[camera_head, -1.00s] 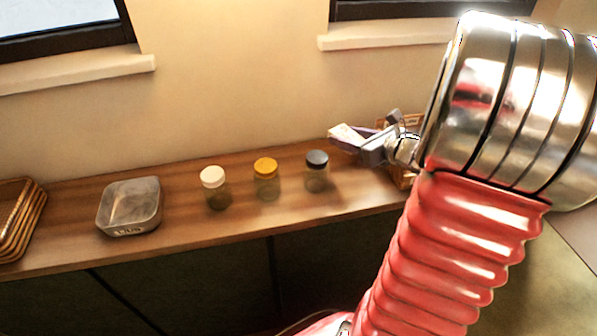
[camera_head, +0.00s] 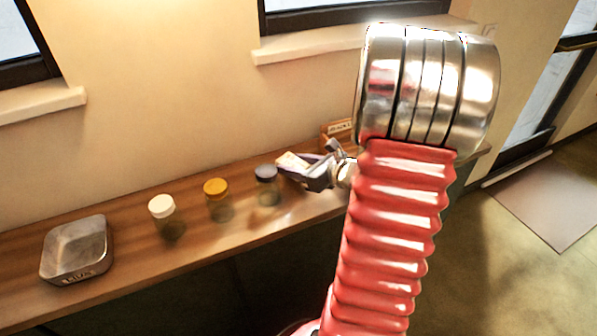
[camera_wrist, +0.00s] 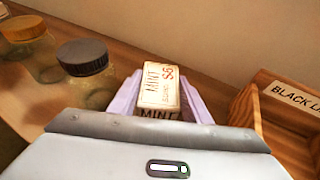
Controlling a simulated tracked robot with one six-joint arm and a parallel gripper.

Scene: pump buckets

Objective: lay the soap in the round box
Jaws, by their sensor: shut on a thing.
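My gripper (camera_head: 306,170) has pale purple fingers and is shut on a small cream block with red and dark print reading MINT, the soap (camera_head: 291,161). It holds the soap above the right part of the wooden shelf, just right of the dark-lidded jar. In the wrist view the soap (camera_wrist: 157,82) stands out between the two fingers of the gripper (camera_wrist: 158,100). I see no plainly round box. A grey metal tin with rounded corners (camera_head: 76,248) sits at the far left, its label too small to read surely.
Jars with a white lid (camera_head: 162,206), a yellow lid (camera_head: 216,188) and a dark lid (camera_head: 266,173) stand in a row on the shelf (camera_head: 120,238). A wooden box labelled BLACK LI... (camera_wrist: 262,105) stands right of the gripper, partly cut off. Bare shelf lies between tin and white-lidded jar.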

